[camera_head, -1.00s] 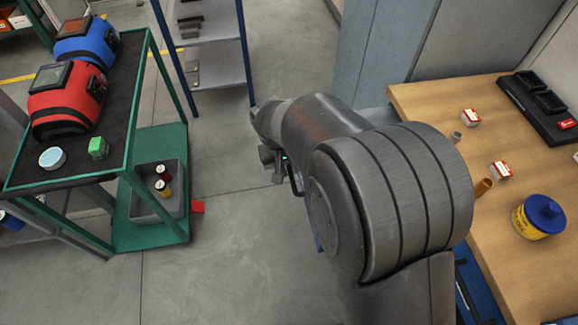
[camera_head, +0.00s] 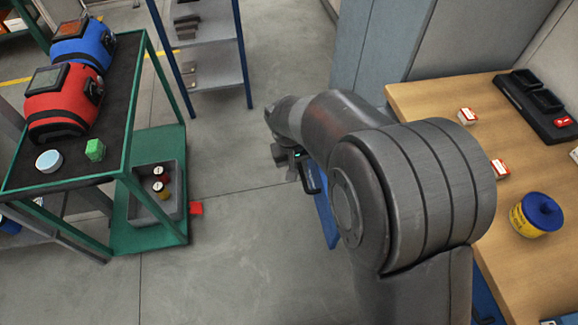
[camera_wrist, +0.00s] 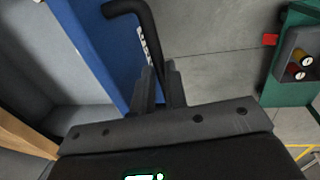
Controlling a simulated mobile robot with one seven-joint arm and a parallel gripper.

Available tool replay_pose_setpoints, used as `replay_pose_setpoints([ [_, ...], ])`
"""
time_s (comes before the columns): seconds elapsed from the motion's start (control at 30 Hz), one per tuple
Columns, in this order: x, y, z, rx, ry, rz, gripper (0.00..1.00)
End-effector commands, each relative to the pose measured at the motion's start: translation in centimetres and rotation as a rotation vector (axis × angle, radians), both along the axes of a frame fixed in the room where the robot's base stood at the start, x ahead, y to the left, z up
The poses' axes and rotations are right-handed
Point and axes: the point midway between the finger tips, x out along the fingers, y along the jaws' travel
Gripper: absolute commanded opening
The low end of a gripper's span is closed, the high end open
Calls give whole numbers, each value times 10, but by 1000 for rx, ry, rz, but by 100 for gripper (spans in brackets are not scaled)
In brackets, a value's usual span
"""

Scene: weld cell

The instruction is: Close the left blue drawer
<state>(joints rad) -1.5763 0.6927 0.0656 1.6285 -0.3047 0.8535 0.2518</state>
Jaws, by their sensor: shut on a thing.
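The blue drawer (camera_head: 326,207) stands open beside the wooden bench, partly hidden by my arm in the head view. Its blue front panel (camera_wrist: 103,45) runs slanting through the wrist view, with the grey inside to its left. The drawer's black bar handle (camera_wrist: 147,38) stands off the front, and it also shows beside my gripper in the head view (camera_head: 311,178). My gripper (camera_wrist: 160,82) is shut on the handle, with one finger on each side of it. The fingertips are small and dark in the head view.
The wooden bench (camera_head: 440,100) is at the right, with a yellow and blue can (camera_head: 536,215) on top. A green cart (camera_head: 148,200) with a grey bin (camera_head: 140,208) stands at the left. The floor (camera_head: 240,250) between them is clear.

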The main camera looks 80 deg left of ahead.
Motion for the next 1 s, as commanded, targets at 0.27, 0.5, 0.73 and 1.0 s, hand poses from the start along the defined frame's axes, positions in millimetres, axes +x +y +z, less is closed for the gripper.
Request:
replay_pose_setpoints([
  [0.27,76,0,0,0,0,-7,0],
  [0.5,143,-1,0,0,-1,-7,0],
  [0.73,205,-1,0,0,-1,-7,0],
  [1.0,260,-1,0,0,-1,-3,0],
])
